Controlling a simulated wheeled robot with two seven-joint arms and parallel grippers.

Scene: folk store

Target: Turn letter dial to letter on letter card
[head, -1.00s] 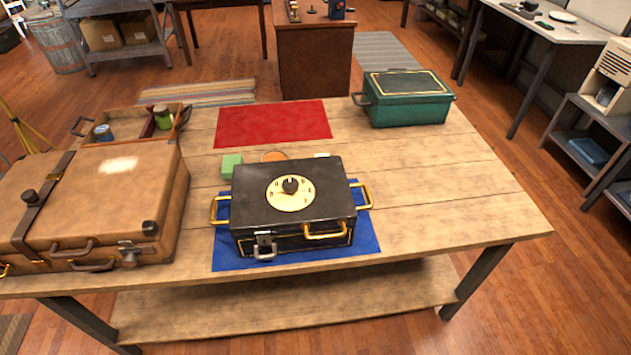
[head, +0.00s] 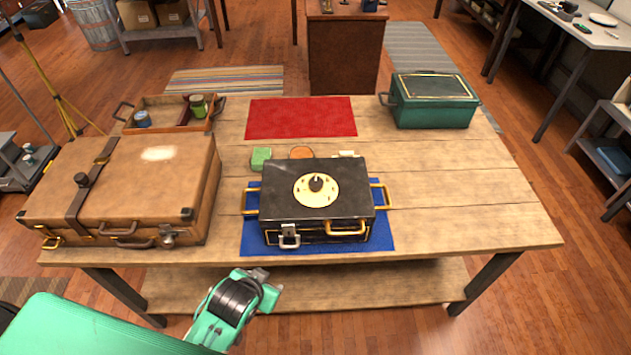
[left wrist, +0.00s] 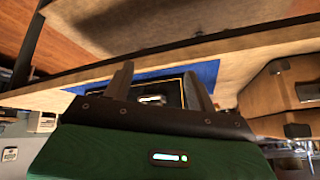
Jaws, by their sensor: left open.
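The letter dial (head: 302,194) is a round cream disc with a black knob, on the lid of a black box (head: 345,185) with gold handles. Its marks are too small to read. The box stands on a blue mat (head: 384,243) and also shows between the fingers in the left wrist view (left wrist: 172,89). I cannot make out a letter card; a pale piece (head: 346,154) behind the box is mostly hidden. My left gripper (head: 268,286) is in front of the table edge, below the box, apart from it. Its fingers are spread and empty in the left wrist view (left wrist: 160,85). My right gripper is not in view.
A brown suitcase (head: 120,185) lies left of the box, with a wooden tray (head: 165,103) behind it. A green block (head: 261,158) and an orange round piece (head: 301,152) sit behind the box. A red mat (head: 300,117) and a green box (head: 432,100) are farther back. The table's right side is bare.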

